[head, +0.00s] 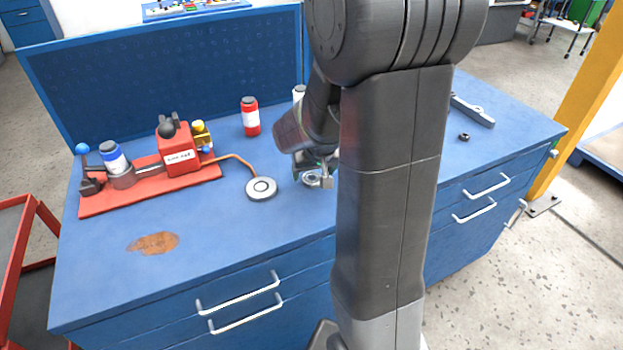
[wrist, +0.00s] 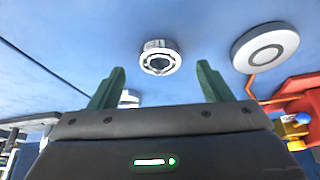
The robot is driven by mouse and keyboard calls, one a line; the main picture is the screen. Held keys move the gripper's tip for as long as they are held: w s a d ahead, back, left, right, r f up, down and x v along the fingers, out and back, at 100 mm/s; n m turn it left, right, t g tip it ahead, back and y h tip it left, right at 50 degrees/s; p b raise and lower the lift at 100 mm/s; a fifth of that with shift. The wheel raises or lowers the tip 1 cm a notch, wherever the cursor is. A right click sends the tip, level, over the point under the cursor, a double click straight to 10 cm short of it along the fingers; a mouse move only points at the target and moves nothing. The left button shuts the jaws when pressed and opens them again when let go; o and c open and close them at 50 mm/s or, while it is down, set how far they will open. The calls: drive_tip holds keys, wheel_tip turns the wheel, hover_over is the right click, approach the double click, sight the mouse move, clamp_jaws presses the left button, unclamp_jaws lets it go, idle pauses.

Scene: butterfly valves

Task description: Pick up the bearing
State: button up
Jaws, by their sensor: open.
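The bearing, a small silver ring with a dark centre (wrist: 160,58), sits on the blue bench top in the wrist view. In the head view it shows just under my gripper, partly hidden (head: 312,180). My gripper (wrist: 161,76) is open, with its two green fingers apart and nothing between them. In the wrist view the bearing appears beyond the fingertips, roughly centred across the gap. In the head view my gripper (head: 312,172) points down close to the bearing; I cannot tell the exact height.
A round grey pad (head: 261,189) lies left of the bearing, wired to a red fixture (head: 180,155). A red bottle (head: 250,117) stands behind. A wrench (head: 472,110) and dark nut (head: 464,137) lie right of my arm. The front left bench is clear except a rusty stain (head: 153,243).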

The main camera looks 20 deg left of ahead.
drive_tip(key=shift+x, duration=1.35)
